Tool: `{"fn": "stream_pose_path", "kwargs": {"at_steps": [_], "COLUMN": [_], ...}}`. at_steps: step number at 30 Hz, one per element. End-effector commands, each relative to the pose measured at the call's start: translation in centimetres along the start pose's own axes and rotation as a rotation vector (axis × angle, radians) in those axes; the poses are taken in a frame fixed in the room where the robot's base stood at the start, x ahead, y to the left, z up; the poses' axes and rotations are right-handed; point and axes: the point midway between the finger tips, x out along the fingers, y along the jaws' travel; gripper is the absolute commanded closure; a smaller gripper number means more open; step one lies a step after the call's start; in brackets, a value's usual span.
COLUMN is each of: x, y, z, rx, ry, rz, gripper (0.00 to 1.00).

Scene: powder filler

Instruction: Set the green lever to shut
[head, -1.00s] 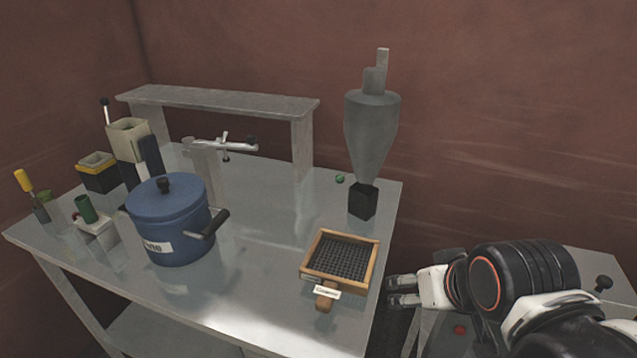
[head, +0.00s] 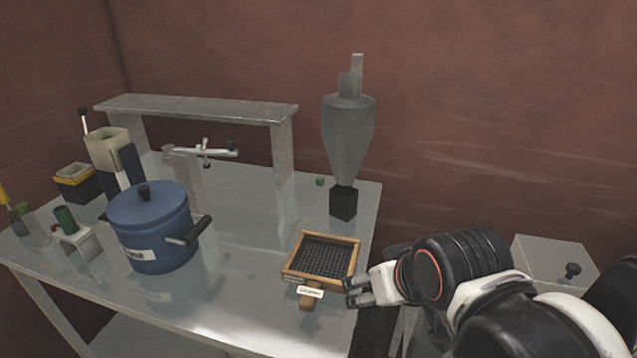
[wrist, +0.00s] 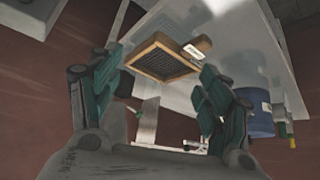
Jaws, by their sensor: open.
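I cannot tell for sure which part is the green lever. A small green knob (head: 320,181) shows at the back of the table, left of the hopper's black foot. A dark green piece (head: 232,146) sits at the end of the metal arm on the table, and a green cylinder (head: 65,218) stands on a small white stand at the left. My gripper (head: 352,292) is open and empty beside the right front corner of the wooden sieve (head: 288,272). In the wrist view the open fingers (wrist: 160,65) frame the sieve beyond them, apart from it.
A blue lidded pot (head: 152,232) stands left of centre. A grey hopper (head: 347,130) rises at the back right. A raised metal shelf (head: 200,109) spans the back. A grey box (head: 560,262) with a black knob stands right. The table middle is clear.

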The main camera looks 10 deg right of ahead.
Motion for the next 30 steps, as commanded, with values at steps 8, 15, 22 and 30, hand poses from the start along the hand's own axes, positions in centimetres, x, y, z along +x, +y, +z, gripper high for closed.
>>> {"fn": "stream_pose_path", "kwargs": {"at_steps": [8,15,22,30], "x": [0.0,-0.2,-0.8,0.4], "y": [0.0,0.0,0.1,0.1], "z": [0.0,-0.7,-6.8,-15.6], "rx": [0.000,0.010,0.101,0.255], "ry": [0.000,-0.003,-0.030,-0.070], "rz": [0.000,0.001,0.014,0.045], "gripper": [0.29,0.56,0.56,0.56]}}
